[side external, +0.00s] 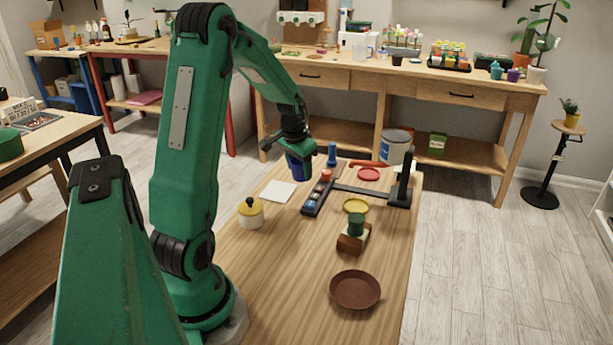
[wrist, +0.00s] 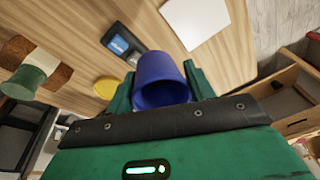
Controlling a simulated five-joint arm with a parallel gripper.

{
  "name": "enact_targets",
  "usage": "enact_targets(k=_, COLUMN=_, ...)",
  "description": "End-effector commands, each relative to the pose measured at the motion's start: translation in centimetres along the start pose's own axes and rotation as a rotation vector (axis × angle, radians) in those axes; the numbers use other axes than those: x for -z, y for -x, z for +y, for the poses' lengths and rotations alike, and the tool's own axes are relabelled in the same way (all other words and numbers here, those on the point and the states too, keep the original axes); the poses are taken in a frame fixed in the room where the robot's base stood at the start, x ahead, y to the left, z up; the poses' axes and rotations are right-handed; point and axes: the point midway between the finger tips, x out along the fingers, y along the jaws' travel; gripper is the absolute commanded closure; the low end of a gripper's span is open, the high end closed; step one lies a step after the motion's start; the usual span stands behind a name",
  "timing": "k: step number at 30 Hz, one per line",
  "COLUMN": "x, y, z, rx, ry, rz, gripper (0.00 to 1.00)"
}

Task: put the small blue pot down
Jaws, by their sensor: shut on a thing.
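The small blue pot (side external: 298,168) is held by my gripper (side external: 291,153), above the far left part of the wooden table (side external: 285,285). In the wrist view the blue pot (wrist: 160,79) sits between the two green fingers of my gripper (wrist: 160,88), with its open mouth toward the camera. The fingers are shut on its sides. In the side view the fingers and arm hide part of the pot. It appears apart from the tabletop.
A white square (side external: 278,192) lies near the pot. The front left table is bare.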

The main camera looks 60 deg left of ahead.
Motion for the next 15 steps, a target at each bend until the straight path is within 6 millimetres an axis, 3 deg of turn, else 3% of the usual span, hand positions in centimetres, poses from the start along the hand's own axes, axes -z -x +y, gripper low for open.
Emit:
enact_targets(k=7, x=-0.4, y=-2.8, z=-3.9, rx=0.016, ry=0.004, rz=-0.006, gripper=0.69)
enact_targets(k=15, x=-0.6, y=-4.0, z=-5.7, rx=0.024, ry=0.000, rz=-0.008, gripper=0.69)
